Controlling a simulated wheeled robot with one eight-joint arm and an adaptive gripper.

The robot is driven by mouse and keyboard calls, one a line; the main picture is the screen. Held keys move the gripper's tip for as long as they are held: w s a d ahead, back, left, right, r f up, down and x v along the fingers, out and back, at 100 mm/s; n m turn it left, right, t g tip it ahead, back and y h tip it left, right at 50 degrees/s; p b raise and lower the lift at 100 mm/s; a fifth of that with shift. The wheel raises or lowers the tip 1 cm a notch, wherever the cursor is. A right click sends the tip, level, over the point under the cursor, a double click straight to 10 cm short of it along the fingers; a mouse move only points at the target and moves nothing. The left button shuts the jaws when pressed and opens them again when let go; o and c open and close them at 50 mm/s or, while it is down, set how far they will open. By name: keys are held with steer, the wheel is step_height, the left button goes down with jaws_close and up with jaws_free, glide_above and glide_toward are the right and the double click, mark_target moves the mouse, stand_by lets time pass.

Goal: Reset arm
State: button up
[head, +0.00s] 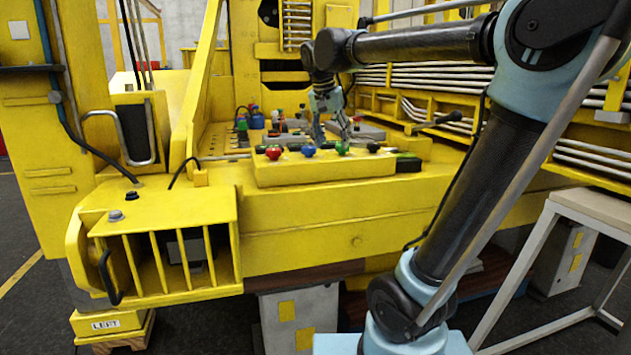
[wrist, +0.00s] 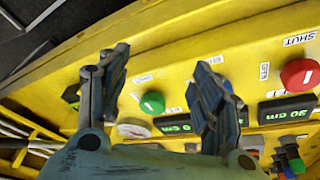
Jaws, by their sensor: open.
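My gripper (head: 338,128) hangs at the end of my arm above the yellow machine deck, just behind the control box. In the wrist view my gripper (wrist: 162,68) has its two fingers spread wide with nothing between them. A green knob (wrist: 153,103) shows between and beyond the fingers. The red knob (wrist: 300,74) is right of the fingers in the wrist view, near a "SHUT" label. Contact between gripper and box is not visible.
Coloured bottles or cans (head: 256,120) stand on the deck behind the box. Silver pipes (head: 590,160) run along the right side. A table (head: 590,206) stands at the right. A yellow slanted wall (head: 202,75) borders the deck on the left.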

steer(key=s+d+f+n, duration=0.1)
steer(key=s+d+f, duration=0.4)
steer(key=f, duration=0.5)
steer(key=s+d+f+n+y, duration=0.1)
steer(key=s+d+f, duration=0.3)
steer(key=s+f, duration=0.6)
steer(key=s+d+f+n, duration=0.2)
steer(key=s+d+f, duration=0.3)
steer(key=f, duration=0.5)
steer(key=s, duration=0.2)
steer(key=shift+s+d+n+g+y, duration=0.3)
steer(key=shift+g+y, duration=0.1)
